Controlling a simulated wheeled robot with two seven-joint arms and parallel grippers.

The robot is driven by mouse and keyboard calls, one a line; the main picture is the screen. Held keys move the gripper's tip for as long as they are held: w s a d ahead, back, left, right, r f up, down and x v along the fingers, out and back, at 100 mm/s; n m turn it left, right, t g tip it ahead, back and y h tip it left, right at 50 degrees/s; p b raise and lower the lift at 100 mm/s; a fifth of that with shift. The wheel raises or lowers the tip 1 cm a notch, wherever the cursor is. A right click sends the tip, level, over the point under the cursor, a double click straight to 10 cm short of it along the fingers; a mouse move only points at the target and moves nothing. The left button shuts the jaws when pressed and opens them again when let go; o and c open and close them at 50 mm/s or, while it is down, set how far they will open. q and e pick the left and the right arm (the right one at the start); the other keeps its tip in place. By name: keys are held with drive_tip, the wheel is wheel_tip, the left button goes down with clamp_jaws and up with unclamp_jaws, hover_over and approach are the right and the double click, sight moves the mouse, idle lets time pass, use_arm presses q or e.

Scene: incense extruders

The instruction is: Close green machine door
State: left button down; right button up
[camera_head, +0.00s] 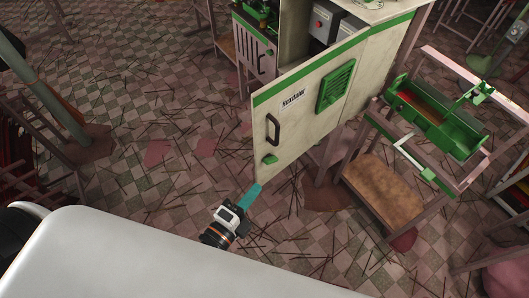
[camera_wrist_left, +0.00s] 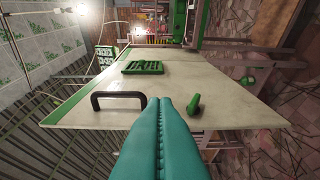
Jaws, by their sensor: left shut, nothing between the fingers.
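The machine door (camera_head: 307,109) is a cream panel with a green top stripe, a green vent and a black handle (camera_head: 272,129). It stands swung open, and the machine's inside (camera_head: 318,28) shows behind it. My left gripper (camera_head: 254,190) has teal fingers and is shut and empty, at the door's lower free corner below the handle. In the left wrist view the door (camera_wrist_left: 225,98) lies ahead of the shut fingers (camera_wrist_left: 160,105), whose tips are between the black handle (camera_wrist_left: 118,99) and a green knob (camera_wrist_left: 194,104). I cannot tell whether they touch the door.
A green trough (camera_head: 440,118) sits on a wooden-framed stand to the right of the door, with a brown sack-like board (camera_head: 383,187) below. Thin sticks lie scattered on the checkered floor (camera_head: 165,105). The floor left of the door is mostly open.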

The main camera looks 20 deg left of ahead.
sight(263, 153)
use_arm(q)
drive_tip(key=w, duration=0.4)
drive_tip(key=w+p, duration=0.1)
drive_tip(key=w, duration=0.2)
drive_tip(key=w+p, duration=0.1)
drive_tip(key=w, duration=0.3)
drive_tip(key=shift+w+a+r, duration=0.15)
drive_tip(key=shift+w+a, duration=0.15)
drive_tip(key=shift+a, duration=0.05)
drive_tip(key=shift+a, duration=0.1)
